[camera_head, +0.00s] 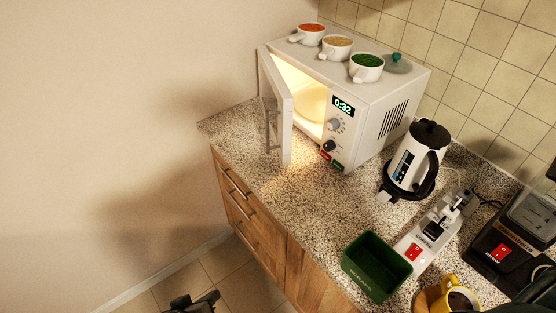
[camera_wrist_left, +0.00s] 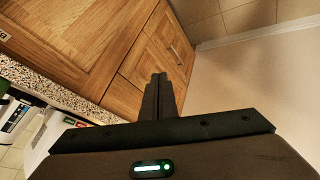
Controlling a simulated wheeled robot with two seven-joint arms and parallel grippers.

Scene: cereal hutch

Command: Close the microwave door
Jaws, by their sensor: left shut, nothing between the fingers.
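The white microwave (camera_head: 384,97) stands on the speckled counter against the tiled wall, its inside lit. Its door (camera_head: 281,108) is open, swung out toward the front left, with a vertical handle (camera_head: 271,129) on its outer face. My left gripper (camera_head: 192,303) shows only in part at the bottom edge of the head view, low over the floor, in front of the cabinets and well apart from the door. In the left wrist view its fingers (camera_wrist_left: 158,82) are shut together with nothing between them. The right gripper is not in view.
Three cups, one of them with green contents (camera_head: 366,67), stand on the microwave. A kettle (camera_head: 416,155), a green bin (camera_head: 376,266) and a yellow mug (camera_head: 447,297) stand on the counter (camera_head: 283,191) to the right. Wooden cabinets (camera_head: 249,226) are below. The floor at left is clear.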

